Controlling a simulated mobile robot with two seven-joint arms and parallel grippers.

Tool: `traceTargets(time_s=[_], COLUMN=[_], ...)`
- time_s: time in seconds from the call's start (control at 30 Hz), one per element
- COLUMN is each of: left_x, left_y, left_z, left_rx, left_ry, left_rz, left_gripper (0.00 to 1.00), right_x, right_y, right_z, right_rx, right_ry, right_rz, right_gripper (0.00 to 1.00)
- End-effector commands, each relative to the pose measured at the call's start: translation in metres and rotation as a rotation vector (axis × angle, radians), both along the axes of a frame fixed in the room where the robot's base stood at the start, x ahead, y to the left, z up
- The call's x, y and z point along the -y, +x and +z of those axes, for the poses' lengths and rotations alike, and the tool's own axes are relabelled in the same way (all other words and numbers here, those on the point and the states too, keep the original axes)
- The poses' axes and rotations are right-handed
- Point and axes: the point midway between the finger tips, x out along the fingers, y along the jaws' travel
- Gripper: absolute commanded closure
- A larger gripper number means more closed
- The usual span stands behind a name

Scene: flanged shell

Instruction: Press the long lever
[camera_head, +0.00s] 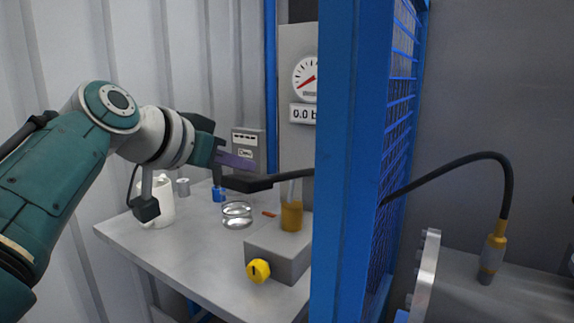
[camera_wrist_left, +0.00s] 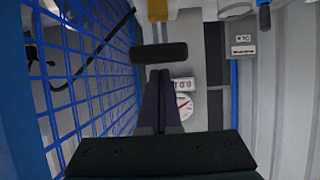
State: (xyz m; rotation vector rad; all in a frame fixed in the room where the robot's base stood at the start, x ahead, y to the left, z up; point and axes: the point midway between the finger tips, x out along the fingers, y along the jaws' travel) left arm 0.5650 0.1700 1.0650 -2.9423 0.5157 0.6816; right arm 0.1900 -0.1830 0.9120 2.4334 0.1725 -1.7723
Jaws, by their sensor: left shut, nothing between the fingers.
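The long lever (camera_head: 250,184) has a black bar-like grip and reaches left from the pump, above the table. Its right end passes behind the blue post. A black bar, seemingly its grip (camera_wrist_left: 160,53), shows in the left wrist view, ahead of the fingertips. The pump is a grey block (camera_head: 276,248) with an amber cylinder (camera_head: 291,216) and a yellow knob (camera_head: 258,270). My left gripper (camera_head: 248,163) is shut and empty, its purple fingers just above the lever in the head view. A gap shows; contact is not visible. Its fingers (camera_wrist_left: 158,85) also show in the wrist view. My right gripper is out of view.
A blue post (camera_head: 345,180) and mesh fence (camera_head: 402,130) stand right of the pump. A round gauge (camera_head: 305,78) hangs behind, over a display reading 0.0. A black hose (camera_head: 450,165) runs right.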

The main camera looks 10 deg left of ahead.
Motion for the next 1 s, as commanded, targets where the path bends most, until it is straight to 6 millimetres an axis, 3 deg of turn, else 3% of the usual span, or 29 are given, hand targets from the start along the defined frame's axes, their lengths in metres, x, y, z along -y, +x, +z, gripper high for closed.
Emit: traceTargets(time_s=[0.47, 0.7, 1.0], left_x=[-0.001, -0.004, -0.006], left_y=[-0.002, -0.009, -0.014], left_z=[-0.009, -0.049, -0.086], left_rx=[0.007, 0.104, 0.233], left_ry=[-0.002, -0.035, -0.081], left_rz=[0.000, 0.001, 0.000], left_gripper=[1.00, 1.00, 1.00], right_x=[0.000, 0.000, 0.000], right_y=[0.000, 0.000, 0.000], right_z=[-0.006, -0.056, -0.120], right_rx=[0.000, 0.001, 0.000], right_ry=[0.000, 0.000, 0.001], right_rz=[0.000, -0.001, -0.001], right_gripper=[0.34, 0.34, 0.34])
